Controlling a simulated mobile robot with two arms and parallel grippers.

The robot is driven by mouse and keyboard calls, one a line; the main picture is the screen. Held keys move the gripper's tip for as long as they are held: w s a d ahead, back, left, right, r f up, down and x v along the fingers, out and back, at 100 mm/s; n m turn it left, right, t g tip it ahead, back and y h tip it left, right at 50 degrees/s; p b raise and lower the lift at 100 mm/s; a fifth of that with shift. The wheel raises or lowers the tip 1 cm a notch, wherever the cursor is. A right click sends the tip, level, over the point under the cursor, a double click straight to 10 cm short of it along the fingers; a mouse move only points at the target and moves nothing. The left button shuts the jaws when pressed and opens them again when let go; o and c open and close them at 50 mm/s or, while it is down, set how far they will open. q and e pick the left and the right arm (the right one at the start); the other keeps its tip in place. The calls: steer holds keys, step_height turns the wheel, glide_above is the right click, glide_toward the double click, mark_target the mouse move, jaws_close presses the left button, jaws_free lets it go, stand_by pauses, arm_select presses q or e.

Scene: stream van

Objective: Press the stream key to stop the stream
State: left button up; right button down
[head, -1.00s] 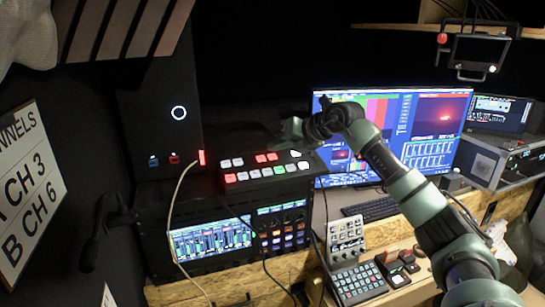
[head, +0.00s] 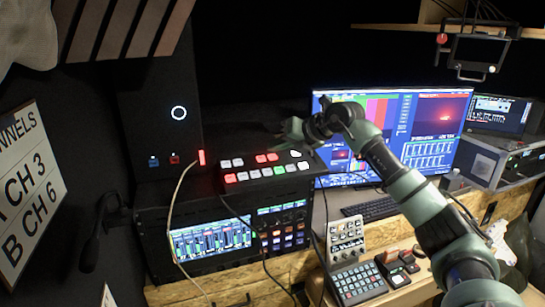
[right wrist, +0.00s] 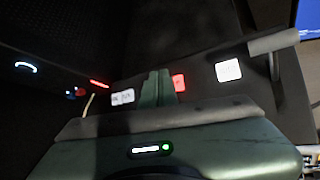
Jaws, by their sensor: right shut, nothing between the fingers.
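Which is the stream key I cannot read. My right gripper (head: 287,129) is shut and empty, above the panel's back edge. In the right wrist view the shut fingers (right wrist: 157,87) stand in front of a red key (right wrist: 179,82), with a white key (right wrist: 228,70) to its right; contact cannot be told. My left gripper is out of view.
A monitor (head: 425,130) stands behind my right arm. Below the panel is a rack with a lit mixer screen (head: 210,240). A keypad (head: 358,284) and a small control box (head: 346,238) sit on the wooden desk. A pale cable (head: 178,190) hangs at the left.

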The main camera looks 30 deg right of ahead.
steer(key=shift+f, duration=0.1)
stand_by(0.3)
steer(key=shift+w+f, duration=0.1)
steer(key=shift+f, duration=0.2)
steer(key=shift+w+f+b, duration=0.1)
steer(key=shift+f+b, duration=0.2)
steer(key=shift+f, duration=0.15)
stand_by(0.6)
stand_by(0.3)
steer(key=shift+s+r+p, duration=0.2)
steer(key=shift+r+p, duration=0.4)
steer(key=shift+r, duration=0.25)
steer(key=shift+r+p, duration=0.35)
steer(key=shift+r, duration=0.15)
steer(key=r+p, duration=0.1)
steer(key=r, duration=0.1)
steer(key=s+r+p, duration=0.1)
steer(key=r, duration=0.1)
steer(key=shift+s+a+p, duration=0.1)
steer(key=shift+a+p, duration=0.05)
steer(key=shift+p, duration=0.15)
